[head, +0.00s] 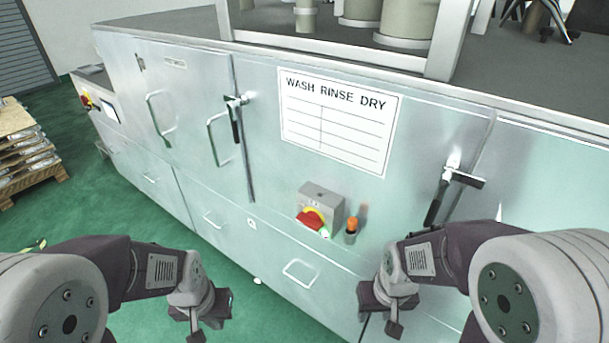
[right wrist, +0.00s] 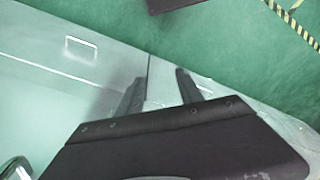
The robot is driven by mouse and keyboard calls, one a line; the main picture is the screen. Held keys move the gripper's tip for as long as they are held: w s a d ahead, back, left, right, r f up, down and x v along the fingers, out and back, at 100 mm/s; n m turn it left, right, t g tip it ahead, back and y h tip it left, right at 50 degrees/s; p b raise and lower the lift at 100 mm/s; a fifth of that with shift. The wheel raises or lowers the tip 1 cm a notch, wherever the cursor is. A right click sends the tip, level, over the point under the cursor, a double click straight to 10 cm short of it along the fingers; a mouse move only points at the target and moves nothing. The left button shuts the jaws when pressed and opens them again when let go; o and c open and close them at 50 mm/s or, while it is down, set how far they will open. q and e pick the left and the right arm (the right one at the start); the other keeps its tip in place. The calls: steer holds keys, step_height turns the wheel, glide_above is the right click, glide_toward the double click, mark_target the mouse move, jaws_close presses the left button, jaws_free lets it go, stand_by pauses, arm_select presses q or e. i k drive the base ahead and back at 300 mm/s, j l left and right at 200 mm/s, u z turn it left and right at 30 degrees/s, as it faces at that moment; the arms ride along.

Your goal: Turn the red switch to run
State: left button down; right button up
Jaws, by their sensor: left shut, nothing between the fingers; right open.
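The red switch (head: 310,220) is a red rotary handle on a yellow disc, on the front of a small grey box (head: 322,201) fixed to the machine's front panel. My left gripper (head: 210,312) is shut and empty, low and to the left of the switch, apart from it. My right gripper (head: 388,308) is open and empty, below and to the right of the switch, apart from it. In the right wrist view its two dark fingers (right wrist: 158,92) stand apart with nothing between them. The switch is not in that view. Its position labels are too small to read.
An orange-topped part (head: 351,229) sticks out just right of the switch box. Door latches with black handles (head: 236,118) and bar handles (head: 218,140) project from the panel. A wash-rinse-dry sign (head: 338,118) hangs above. A pallet (head: 27,150) stands far left on green floor.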

mark_target(311, 219)
steer(key=k+u, duration=0.2)
steer(key=u, duration=0.3)
steer(key=k+j+u, duration=0.1)
steer(key=u, duration=0.35)
steer(key=k, duration=0.1)
